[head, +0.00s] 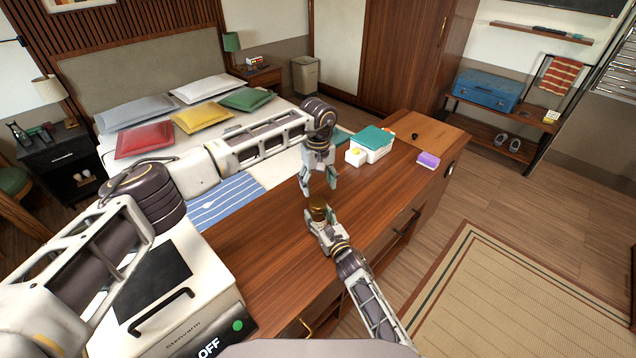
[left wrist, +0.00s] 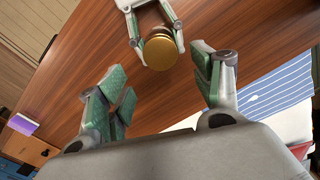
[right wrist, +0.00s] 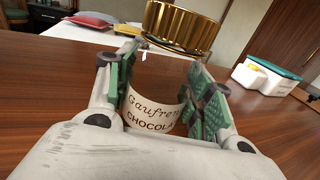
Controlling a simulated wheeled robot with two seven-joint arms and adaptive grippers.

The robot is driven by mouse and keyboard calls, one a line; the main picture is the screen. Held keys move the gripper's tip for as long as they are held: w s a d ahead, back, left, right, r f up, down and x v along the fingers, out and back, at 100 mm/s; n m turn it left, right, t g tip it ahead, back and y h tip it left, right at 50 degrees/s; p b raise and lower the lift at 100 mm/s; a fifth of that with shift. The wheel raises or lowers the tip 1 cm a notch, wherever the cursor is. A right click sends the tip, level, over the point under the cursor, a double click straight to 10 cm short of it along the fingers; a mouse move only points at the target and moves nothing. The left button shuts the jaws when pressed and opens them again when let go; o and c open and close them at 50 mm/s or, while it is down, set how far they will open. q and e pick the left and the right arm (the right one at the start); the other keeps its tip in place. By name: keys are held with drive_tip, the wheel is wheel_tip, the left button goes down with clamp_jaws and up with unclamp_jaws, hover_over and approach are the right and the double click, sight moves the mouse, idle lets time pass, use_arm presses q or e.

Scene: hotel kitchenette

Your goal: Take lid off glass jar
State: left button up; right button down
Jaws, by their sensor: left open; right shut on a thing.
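The glass jar (right wrist: 153,116) stands on the wooden counter, with a pale label reading "Gaufrettes" and "CHOCOLAT" in part. Its ribbed gold lid (right wrist: 182,25) sits on top; the lid also shows from above in the left wrist view (left wrist: 160,52) and small in the head view (head: 318,203). My right gripper (head: 319,222) is shut on the jar's body, with its green-padded fingers on both sides (right wrist: 157,100). My left gripper (head: 319,187) is open and empty above the lid, apart from it; its spread fingers (left wrist: 164,95) point toward the jar.
A white box with a teal lid (head: 371,142) and a purple block (head: 428,160) lie farther along the counter. A white appliance with a black panel (head: 150,285) stands at the near left. The bed (head: 150,135) is behind. The counter around the jar is clear.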

sight(318, 202)
use_arm(q)
drive_tip(key=shift+f, duration=0.2)
drive_tip(key=shift+f, duration=3.85)
drive_tip(key=shift+c, duration=0.3)
drive_tip(key=c, duration=1)
drive_tip(key=shift+n, duration=0.3)
